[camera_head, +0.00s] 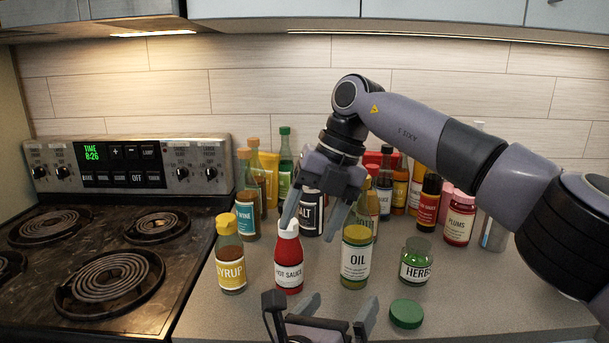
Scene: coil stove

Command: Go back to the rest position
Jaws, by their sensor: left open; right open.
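My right gripper (310,229) comes in on the grey arm from the right and hangs open, fingers pointing down. Its left fingertip overlaps the white cap of the red hot sauce bottle (289,262) in the picture; I cannot tell whether they touch. Nothing shows held between its fingers. The fingers partly hide the salt container (311,216) behind. My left gripper (338,308) shows at the bottom edge, open, with its fingers pointing up and away; nothing is seen between them. Most of my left arm is out of view.
A syrup bottle (230,262), oil bottle (356,262), herbs jar (415,263) and loose green lid (406,313) stand or lie near the grippers. More bottles crowd the back. The coil stove (190,270) is at left. Counter at front right is clear.

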